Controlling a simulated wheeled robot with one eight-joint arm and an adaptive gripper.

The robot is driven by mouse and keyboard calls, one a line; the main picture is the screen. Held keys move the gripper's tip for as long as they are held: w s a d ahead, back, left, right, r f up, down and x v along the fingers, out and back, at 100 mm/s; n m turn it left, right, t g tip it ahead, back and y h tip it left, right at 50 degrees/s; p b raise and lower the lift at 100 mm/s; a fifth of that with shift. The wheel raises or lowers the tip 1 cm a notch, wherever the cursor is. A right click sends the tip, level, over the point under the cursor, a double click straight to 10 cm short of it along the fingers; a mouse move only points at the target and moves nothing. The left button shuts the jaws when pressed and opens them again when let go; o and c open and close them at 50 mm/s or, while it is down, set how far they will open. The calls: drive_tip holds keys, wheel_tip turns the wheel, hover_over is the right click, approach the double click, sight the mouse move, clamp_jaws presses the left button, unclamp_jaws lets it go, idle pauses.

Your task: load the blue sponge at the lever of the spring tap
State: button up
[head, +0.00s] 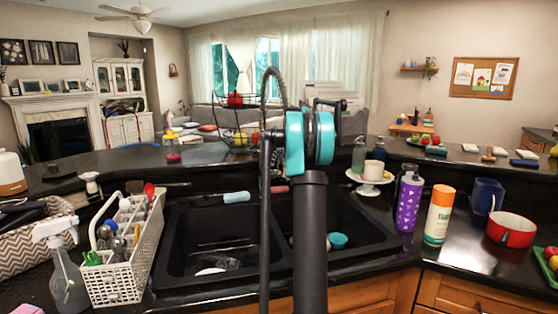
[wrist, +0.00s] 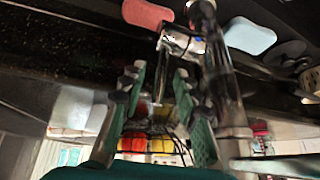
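The light blue sponge (head: 237,197) lies on the counter strip behind the left basin, and it shows at the upper right of the wrist view (wrist: 250,36). A pink sponge (head: 279,189) lies to its right; it is at the top of the wrist view (wrist: 148,14). The metal tap (wrist: 212,75) stands close by my gripper, with a thin bar ahead of the fingers that looks like its lever. My gripper (wrist: 155,82) is open, teal-padded fingers apart, no sponge between them. Contact with the tap cannot be told. In the head view my arm hides the gripper and much of the tap.
The black double sink (head: 190,270) holds a few items, including a teal one (head: 337,240). A white caddy (head: 135,255) and spray bottle (head: 65,270) stand left. A purple bottle (head: 408,203), an orange-and-white bottle (head: 438,215) and a red pot (head: 511,230) stand right.

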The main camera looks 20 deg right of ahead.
drive_tip(key=v, duration=1.2)
drive_tip(key=shift+s+r, duration=0.1)
drive_tip(key=shift+c, duration=0.6)
